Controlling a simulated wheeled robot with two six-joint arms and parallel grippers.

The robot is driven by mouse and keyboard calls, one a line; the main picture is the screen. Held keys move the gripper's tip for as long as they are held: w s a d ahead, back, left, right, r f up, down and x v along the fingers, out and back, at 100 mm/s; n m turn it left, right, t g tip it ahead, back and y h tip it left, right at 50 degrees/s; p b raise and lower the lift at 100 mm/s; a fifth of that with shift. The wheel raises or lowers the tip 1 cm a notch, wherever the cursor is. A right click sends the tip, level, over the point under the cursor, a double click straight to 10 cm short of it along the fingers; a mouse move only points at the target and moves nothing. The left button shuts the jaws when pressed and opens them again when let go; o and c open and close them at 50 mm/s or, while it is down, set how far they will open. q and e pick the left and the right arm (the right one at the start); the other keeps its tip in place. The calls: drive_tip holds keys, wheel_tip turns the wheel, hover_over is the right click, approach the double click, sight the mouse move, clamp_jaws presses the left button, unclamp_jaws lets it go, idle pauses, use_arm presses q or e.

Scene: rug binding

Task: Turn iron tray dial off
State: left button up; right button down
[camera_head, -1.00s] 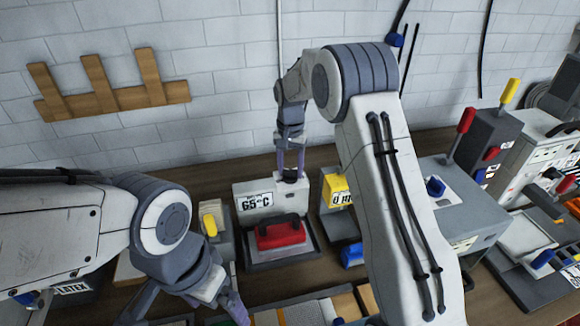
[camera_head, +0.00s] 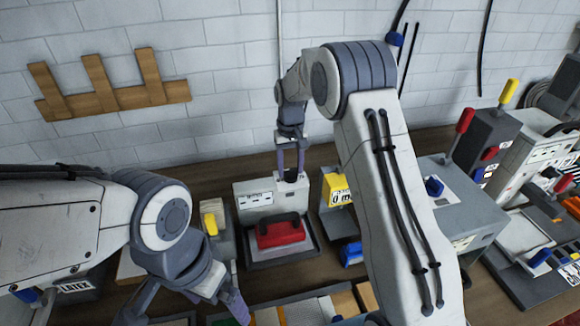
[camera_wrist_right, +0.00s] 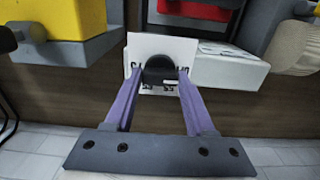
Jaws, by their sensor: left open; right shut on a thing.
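The iron tray (camera_head: 312,246) stands at the back middle of the bench in the head view, with a red iron (camera_head: 280,232) with a dark handle on it. Its white panel (camera_head: 252,186) has a display (camera_head: 259,199) with a row of small dark marks, too small to read. My right gripper (camera_head: 291,170) points down at the panel's right end. In the right wrist view, its purple fingers are shut on a dark round dial (camera_wrist_right: 158,70) on a white marked plate (camera_wrist_right: 132,60). My left gripper (camera_head: 190,312) is open and empty at the lower left.
A yellow-fronted device (camera_head: 334,186) stands close right of the tray, and a yellow-handled block (camera_head: 211,224) close left. Grey machines with coloured levers (camera_head: 466,120) fill the right. A wooden rack (camera_head: 110,98) hangs on the wall. My right arm covers the middle right.

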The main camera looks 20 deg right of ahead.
sight(290, 169)
drive_tip(key=shift+w+r, duration=0.1)
drive_tip(key=shift+c, duration=1.2)
unclamp_jaws()
drive_tip(key=shift+r, duration=0.35)
wheel_tip(290, 169, up, 10)
drive_tip(key=b, duration=0.2)
drive_tip(key=shift+f, duration=0.15)
